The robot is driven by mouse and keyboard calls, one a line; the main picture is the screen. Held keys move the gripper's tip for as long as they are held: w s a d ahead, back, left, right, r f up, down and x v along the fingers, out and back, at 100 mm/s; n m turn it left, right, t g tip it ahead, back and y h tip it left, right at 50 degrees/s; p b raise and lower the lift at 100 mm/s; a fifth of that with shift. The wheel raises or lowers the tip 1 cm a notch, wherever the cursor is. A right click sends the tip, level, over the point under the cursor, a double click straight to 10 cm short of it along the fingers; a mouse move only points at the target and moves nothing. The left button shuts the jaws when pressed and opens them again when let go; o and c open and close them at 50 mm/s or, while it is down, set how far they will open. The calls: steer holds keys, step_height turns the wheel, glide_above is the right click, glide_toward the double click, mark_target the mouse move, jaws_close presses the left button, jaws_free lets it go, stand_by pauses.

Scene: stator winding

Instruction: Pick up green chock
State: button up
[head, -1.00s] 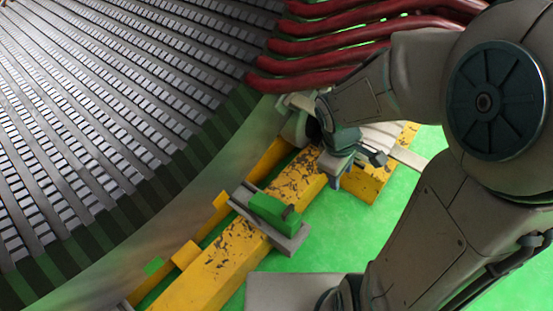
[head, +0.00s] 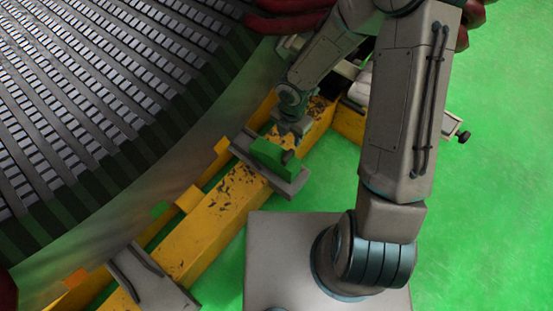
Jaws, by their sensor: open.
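The green chock (head: 270,155) is a small green block. It sits on a grey plate (head: 292,183) that lies across the yellow beam. My gripper (head: 290,138) is just behind the chock in the head view, pointing down close to it. Its jaws are open, with nothing seen held between them. The fingertips are small and dark here, and I cannot tell whether they touch the chock.
The yellow beam (head: 215,225) runs diagonally under the plate. Another grey plate (head: 150,280) lies on it at lower left. The large slotted stator (head: 100,110) fills the left side. Red cables (head: 290,22) are at the top. Green floor (head: 490,200) is open at right.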

mark_target(288, 154)
step_height(288, 154, down, 7)
steer(key=b, duration=0.3)
steer(key=f+b, duration=0.4)
steer(key=f, duration=0.1)
steer(key=shift+s+f, duration=0.15)
steer(key=shift+s, duration=0.1)
jaws_close()
